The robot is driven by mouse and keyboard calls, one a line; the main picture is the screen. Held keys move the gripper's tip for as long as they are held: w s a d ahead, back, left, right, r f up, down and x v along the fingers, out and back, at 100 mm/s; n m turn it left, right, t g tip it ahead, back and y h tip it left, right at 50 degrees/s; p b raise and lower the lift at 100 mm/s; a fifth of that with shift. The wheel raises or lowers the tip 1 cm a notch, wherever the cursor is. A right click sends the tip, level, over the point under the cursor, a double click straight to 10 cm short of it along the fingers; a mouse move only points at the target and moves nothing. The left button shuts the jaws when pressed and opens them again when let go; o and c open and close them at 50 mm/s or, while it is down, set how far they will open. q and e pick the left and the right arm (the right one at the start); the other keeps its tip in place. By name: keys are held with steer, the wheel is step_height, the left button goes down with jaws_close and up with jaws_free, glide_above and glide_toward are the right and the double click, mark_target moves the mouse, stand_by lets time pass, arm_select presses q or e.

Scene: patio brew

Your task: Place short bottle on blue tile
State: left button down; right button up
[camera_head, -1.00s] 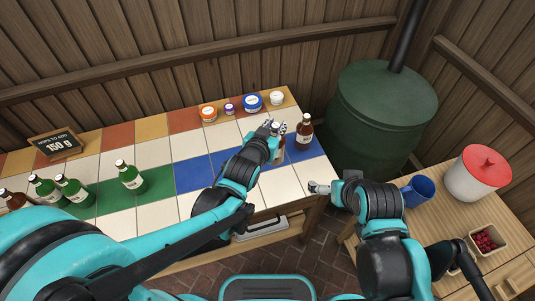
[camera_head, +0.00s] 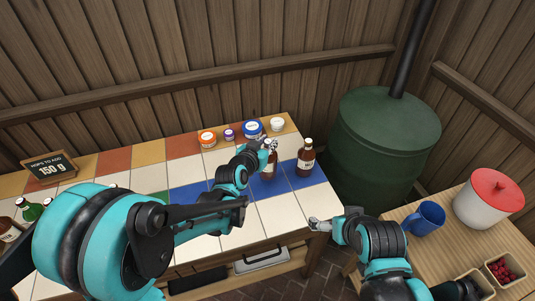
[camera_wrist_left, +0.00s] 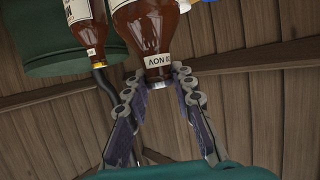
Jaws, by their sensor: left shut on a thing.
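My left gripper (camera_head: 268,146) is shut on the neck of a brown bottle (camera_head: 268,168) at the right part of the tiled counter. In the left wrist view the fingers (camera_wrist_left: 165,85) sit on both sides of the neck of this bottle (camera_wrist_left: 150,30). A second brown bottle (camera_head: 306,156) stands just right of it, at the blue tile strip (camera_head: 302,182); it also shows in the left wrist view (camera_wrist_left: 90,25). I cannot tell whether the held bottle touches the counter. My right gripper (camera_head: 320,224) is near the counter's front right corner, its fingers too small to judge.
Orange (camera_head: 208,139), purple (camera_head: 229,134), blue (camera_head: 252,129) and white jars (camera_head: 277,124) line the back edge. A sign (camera_head: 49,167) and a green bottle (camera_head: 30,211) are at left. A green barrel (camera_head: 385,145) stands right of the counter. A side table holds a blue mug (camera_head: 426,218).

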arm_select(q)
step_height(320, 180, down, 4)
steer(key=shift+w+f+b, duration=0.1)
steer(key=shift+b, duration=1.05)
steer(key=c, duration=1.6)
jaws_free()
steer(key=shift+c, duration=0.2)
steer(key=o, duration=0.4)
steer(key=shift+c, duration=0.2)
